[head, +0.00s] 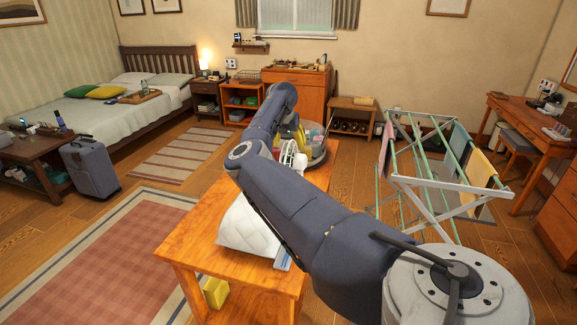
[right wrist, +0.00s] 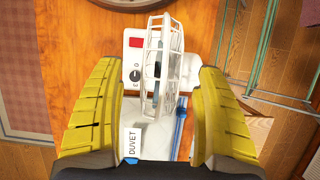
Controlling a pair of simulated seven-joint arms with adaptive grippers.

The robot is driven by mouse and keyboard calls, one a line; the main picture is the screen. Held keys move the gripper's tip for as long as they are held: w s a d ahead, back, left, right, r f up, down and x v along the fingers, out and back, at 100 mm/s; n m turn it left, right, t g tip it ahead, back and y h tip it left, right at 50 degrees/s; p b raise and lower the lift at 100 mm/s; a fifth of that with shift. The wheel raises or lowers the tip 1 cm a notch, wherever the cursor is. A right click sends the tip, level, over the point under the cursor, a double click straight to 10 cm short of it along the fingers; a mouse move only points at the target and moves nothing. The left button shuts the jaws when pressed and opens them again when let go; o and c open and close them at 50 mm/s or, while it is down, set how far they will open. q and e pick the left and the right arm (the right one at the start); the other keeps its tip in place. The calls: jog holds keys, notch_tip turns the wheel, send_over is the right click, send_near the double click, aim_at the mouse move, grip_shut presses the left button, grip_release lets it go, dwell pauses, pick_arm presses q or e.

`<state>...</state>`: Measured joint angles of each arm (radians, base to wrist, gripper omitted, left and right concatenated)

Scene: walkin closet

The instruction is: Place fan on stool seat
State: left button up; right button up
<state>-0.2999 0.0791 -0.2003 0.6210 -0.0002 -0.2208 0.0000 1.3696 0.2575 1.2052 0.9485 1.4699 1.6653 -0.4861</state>
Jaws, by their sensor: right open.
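The white fan (right wrist: 163,72) stands on the wooden table, its round wire guard seen nearly edge-on in the right wrist view. Its base (right wrist: 137,58) carries a red patch and dark control markings. In the head view the fan (head: 289,154) is partly hidden behind my right arm. My right gripper (right wrist: 160,78) is open, with one yellow finger on each side of the fan; whether either touches it I cannot tell. A stool (head: 516,141) with a dark seat stands partly under the desk at the right. My left gripper is not in view.
The wooden table (head: 190,249) also bears a white duvet pack (head: 247,229), close to the fan, and a round tray of items (head: 317,157). A drying rack (head: 428,181) stands between this table and the desk (head: 530,123). Open floor lies around the rack.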

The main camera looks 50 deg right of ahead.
jog(key=shift+w+d+f, duration=0.15)
jog(key=shift+d+f, duration=0.05)
jog(key=shift+f, duration=0.45)
jog(key=shift+c, duration=0.5)
jog(key=c, duration=1.5)
jog(key=shift+r, duration=0.1)
